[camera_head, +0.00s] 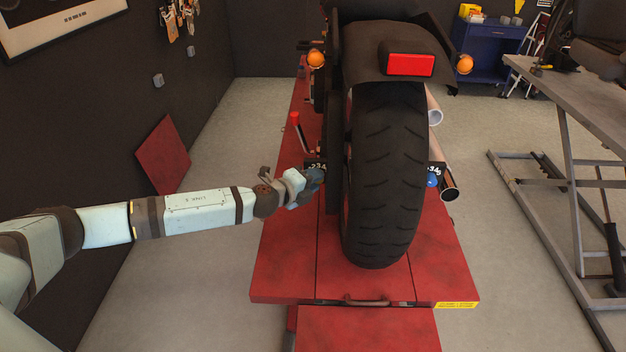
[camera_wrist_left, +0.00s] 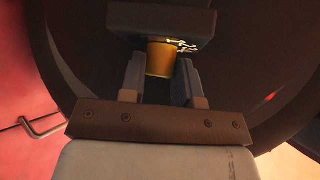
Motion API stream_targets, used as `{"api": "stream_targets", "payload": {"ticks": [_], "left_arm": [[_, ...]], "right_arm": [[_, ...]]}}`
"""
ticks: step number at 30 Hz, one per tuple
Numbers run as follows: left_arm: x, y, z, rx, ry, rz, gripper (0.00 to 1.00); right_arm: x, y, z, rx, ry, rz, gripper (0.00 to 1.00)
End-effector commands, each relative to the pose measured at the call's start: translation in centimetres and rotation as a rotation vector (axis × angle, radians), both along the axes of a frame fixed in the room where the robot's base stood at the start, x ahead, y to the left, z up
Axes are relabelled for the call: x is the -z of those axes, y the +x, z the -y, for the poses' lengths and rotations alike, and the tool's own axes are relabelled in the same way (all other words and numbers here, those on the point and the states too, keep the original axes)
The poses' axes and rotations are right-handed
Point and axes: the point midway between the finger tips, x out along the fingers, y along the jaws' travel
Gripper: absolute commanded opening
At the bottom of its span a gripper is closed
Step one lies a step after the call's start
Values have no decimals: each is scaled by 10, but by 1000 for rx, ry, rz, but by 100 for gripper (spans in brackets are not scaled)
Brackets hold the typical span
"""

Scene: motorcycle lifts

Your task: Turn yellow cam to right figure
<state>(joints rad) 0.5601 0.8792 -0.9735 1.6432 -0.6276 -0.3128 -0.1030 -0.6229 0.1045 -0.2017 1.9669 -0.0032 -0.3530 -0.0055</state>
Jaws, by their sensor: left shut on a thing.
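The yellow cam (camera_wrist_left: 160,58) sits between the two fingers of my left gripper (camera_wrist_left: 160,80) in the left wrist view, below a dark block. The fingers are shut on the cam. In the head view my left gripper (camera_head: 312,180) is at the left side of the motorcycle's rear wheel (camera_head: 383,180), by a black plate with white figures (camera_head: 317,166). The cam is hidden there behind the gripper. A second black figure plate (camera_head: 435,170) with a blue knob (camera_head: 432,182) shows right of the wheel. My right gripper is not in view.
The motorcycle stands on a red lift (camera_head: 290,250) with a handle at its front edge. A red-tipped lever (camera_head: 297,122) stands left of the wheel. A grey lift (camera_head: 560,90) stands further right.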

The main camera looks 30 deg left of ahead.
Motion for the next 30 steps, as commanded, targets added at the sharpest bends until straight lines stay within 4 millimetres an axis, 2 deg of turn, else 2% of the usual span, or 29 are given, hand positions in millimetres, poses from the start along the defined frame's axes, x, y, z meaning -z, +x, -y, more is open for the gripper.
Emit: {"api": "stream_targets", "payload": {"ticks": [7,8,10,11,18,22,26,30], "left_arm": [[-2,1,-1,-2,-1,3,6],[-2,1,0,-1,-1,3,37],[-1,1,0,-1,-1,3,53],[-1,1,0,-2,0,2,55],[-1,0,0,-1,-2,2,55],[0,-7,-2,0,-1,1,55],[-3,-27,-9,2,-1,-1,55],[-7,-58,-19,2,1,-1,55]], "right_arm": [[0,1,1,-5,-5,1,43],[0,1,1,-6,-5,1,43],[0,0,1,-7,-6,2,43],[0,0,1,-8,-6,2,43],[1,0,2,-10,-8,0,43],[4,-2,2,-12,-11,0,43],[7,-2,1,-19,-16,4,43],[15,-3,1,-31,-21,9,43]]}}
